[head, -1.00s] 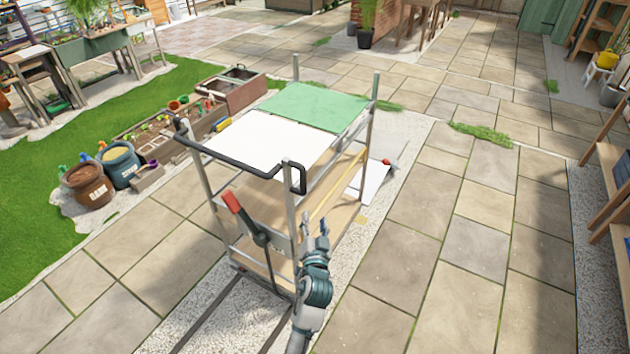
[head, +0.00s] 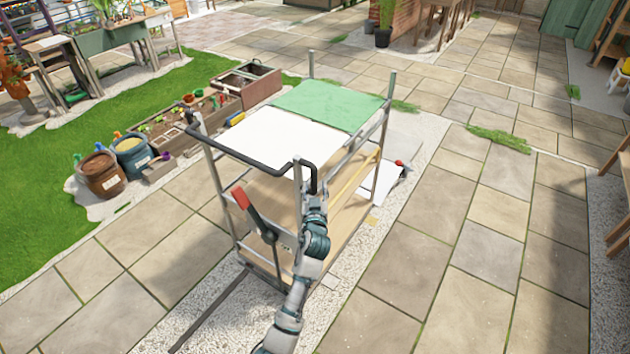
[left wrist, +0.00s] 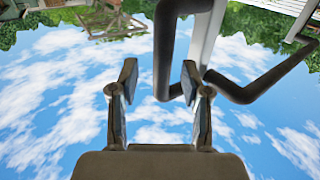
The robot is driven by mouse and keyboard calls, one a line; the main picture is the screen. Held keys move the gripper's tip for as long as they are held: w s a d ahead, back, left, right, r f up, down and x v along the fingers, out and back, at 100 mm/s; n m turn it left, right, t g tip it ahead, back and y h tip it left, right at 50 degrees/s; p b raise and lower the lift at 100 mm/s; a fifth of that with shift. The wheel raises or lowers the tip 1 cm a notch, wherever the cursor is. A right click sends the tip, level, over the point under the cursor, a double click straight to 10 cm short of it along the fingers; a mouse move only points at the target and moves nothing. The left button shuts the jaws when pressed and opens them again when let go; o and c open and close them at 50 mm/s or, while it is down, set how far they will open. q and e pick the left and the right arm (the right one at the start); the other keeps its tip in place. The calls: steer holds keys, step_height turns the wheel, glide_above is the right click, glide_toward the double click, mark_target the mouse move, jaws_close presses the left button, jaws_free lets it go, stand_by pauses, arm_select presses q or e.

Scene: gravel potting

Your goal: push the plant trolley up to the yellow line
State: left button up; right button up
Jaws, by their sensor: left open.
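The plant trolley (head: 222,190) stands upright on a gravel strip, with a white panel (head: 280,137) and a green panel (head: 330,104) on top. Its black push handle (head: 240,156) runs along the near side, and a red-tipped lever (head: 241,198) tilts below it. My left gripper (head: 315,200) is at the handle's right end. In the left wrist view, its open fingers (left wrist: 158,78) point at the bent black handle (left wrist: 163,50), with nothing clamped. A small yellow patch (head: 373,220) lies right of the trolley; I cannot tell whether it belongs to the yellow line. My right gripper is out of view.
A dark rail (head: 215,308) lies on the gravel in front of the trolley. Planter boxes (head: 250,85) and two tubs (head: 102,174) line the lawn at left. A white sheet (head: 392,176) lies behind right.

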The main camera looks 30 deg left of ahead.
mark_target(314, 183)
arm_select(q)
steer(key=shift+a+x, duration=0.2)
steer(key=shift+x, duration=1.7)
steer(key=shift+s+f, duration=0.1)
steer(key=shift+s, duration=0.05)
steer(key=shift+d, duration=0.1)
jaws_close()
